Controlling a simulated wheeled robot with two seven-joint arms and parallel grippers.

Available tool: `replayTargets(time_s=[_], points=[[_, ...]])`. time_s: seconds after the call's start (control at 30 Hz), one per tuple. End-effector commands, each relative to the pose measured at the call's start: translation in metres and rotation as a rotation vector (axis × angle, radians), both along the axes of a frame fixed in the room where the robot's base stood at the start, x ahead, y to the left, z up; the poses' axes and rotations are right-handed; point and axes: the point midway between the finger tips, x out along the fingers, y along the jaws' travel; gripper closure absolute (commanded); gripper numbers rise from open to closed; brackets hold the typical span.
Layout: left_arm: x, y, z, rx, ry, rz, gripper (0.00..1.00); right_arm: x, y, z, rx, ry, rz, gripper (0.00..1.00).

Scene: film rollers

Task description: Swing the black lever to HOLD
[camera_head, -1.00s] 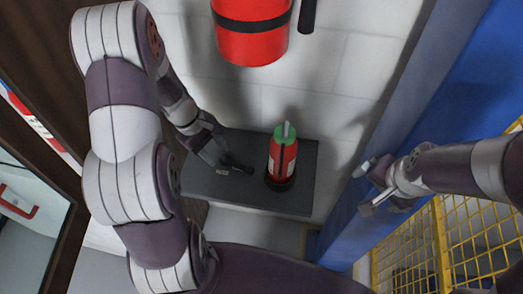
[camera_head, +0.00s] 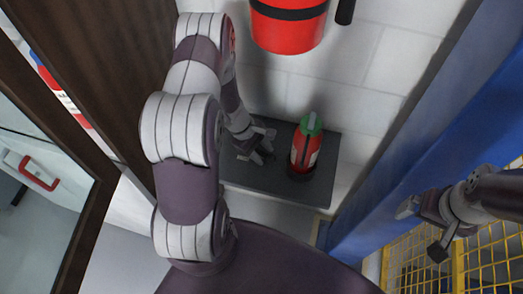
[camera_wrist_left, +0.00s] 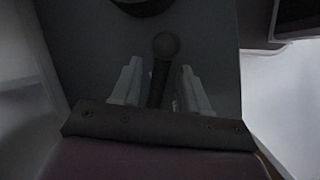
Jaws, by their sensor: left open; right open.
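The black lever (camera_wrist_left: 165,45) shows in the left wrist view, with a round knob on a dark stem. Its stem lies between the two pale fingers of my left gripper (camera_wrist_left: 160,88), and the knob sits just past the fingertips. The fingers are open, with a gap on each side of the stem. In the head view my left gripper (camera_head: 260,147) is low over the dark grey panel (camera_head: 318,190), left of the small red extinguisher; the lever is hard to make out there. No HOLD marking is readable. My right gripper (camera_head: 423,230) is open and empty at the right.
The small red extinguisher (camera_head: 305,150) with a green top stands on the panel, close to the right of my left gripper. A larger red extinguisher (camera_head: 290,28) hangs on the white wall above. A blue post (camera_head: 410,150) and yellow mesh (camera_head: 485,250) are at the right.

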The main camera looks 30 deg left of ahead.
Motion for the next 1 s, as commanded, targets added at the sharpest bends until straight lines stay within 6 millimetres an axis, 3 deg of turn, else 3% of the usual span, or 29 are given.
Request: replayTargets(time_s=[0.17, 0.3, 0.67, 1.0], points=[[0.000, 0.000, 0.000, 0.000, 0.000, 0.000, 0.56, 0.000, 0.000, 0.000, 0.000, 0.000, 0.000, 0.00], [0.000, 0.000, 0.000, 0.000, 0.000, 0.000, 1.00, 0.000, 0.000, 0.000, 0.000, 0.000, 0.000, 0.00], [-0.002, 0.001, 0.001, 0.000, 0.000, -0.026, 1.00, 0.000, 0.000, 0.001, 0.000, 0.000, 0.000, 0.00], [-0.014, 0.006, 0.001, 0.001, 0.001, -0.234, 1.00, 0.000, 0.000, 0.005, 0.000, 0.000, 0.000, 0.00]])
